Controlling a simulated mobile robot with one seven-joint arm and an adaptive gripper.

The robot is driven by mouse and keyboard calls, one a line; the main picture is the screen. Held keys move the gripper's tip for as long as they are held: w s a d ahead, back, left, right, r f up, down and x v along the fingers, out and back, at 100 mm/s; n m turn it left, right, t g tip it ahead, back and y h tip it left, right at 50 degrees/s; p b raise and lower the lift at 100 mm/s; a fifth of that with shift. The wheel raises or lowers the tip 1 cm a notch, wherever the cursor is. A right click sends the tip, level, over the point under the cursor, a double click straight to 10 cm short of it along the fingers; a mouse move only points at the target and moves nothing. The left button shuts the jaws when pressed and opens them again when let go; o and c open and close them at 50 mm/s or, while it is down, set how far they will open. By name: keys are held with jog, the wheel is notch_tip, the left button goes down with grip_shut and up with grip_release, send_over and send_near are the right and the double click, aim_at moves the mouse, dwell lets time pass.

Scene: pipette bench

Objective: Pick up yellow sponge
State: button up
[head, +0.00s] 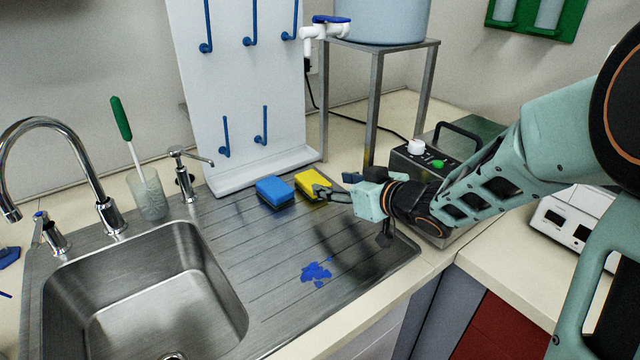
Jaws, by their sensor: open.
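The yellow sponge (309,182) lies on the ribbed metal drainboard (262,258), in front of the white peg board. A blue sponge (274,192) lies just to its left. My gripper (332,186) reaches in from the right, its fingers pointing left. Its fingers are open, at the right side of the yellow sponge. One finger overlaps the sponge's near right part in the picture; I cannot tell whether they touch.
The sink basin (150,295) with a tall tap is at the left. The white peg board (240,90) and a metal stand (375,110) rise behind. A box with a green button (425,162) stands right of the drainboard. A blue spill (316,272) marks the clear front drainboard.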

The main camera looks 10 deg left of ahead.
aim_at(314, 180)
jog(key=b+x, duration=0.2)
jog(key=x, duration=0.8)
jog(key=shift+s, duration=0.1)
jog(key=c, duration=0.6)
